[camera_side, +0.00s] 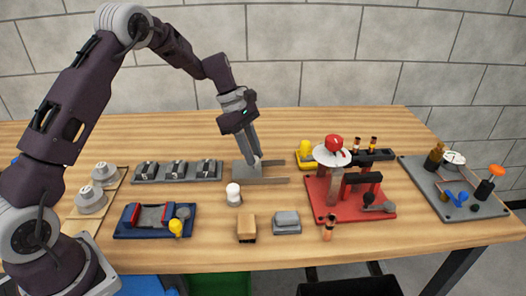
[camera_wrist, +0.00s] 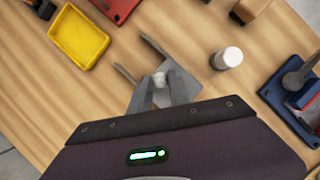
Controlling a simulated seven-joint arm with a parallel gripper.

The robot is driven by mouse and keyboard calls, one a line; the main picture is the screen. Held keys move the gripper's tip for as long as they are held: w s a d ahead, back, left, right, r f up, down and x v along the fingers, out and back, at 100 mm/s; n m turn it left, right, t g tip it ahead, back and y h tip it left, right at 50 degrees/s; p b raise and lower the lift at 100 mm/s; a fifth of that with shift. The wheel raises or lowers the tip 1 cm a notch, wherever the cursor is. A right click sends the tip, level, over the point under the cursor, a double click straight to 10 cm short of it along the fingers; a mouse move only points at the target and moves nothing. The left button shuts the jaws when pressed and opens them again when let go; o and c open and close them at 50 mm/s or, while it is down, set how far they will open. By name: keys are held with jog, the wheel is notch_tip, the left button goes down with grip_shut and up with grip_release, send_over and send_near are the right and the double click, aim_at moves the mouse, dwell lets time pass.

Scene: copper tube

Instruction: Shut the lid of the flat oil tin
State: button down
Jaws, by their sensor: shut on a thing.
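My gripper (camera_side: 256,158) points down at the middle of the table, its two grey fingers close together. In the wrist view my gripper (camera_wrist: 160,88) is shut on a small pale round piece (camera_wrist: 159,78). Around it is a grey metal piece with thin plates (camera_wrist: 160,55), which also shows in the side view (camera_side: 275,181). The fingers hide part of it. I cannot tell for certain which thing is the flat oil tin. A shallow yellow tray-like piece (camera_wrist: 80,37) lies apart from my gripper, at the upper left of the wrist view.
A white cylinder (camera_side: 233,195) stands just in front. A tan block (camera_side: 247,228) and a grey box (camera_side: 287,222) are near the front edge. A red fixture (camera_side: 325,205) is to the right, a blue one (camera_side: 130,225) front left, and a grey rack (camera_side: 178,172) left.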

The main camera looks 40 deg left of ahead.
aim_at(243, 164)
jog(key=shift+s+a, duration=0.1)
jog(key=shift+a, duration=0.15)
jog(key=c, duration=1.2)
grip_release()
jog(key=shift+c, duration=0.2)
jog(key=v, duration=0.7)
jog(key=shift+r, duration=0.1)
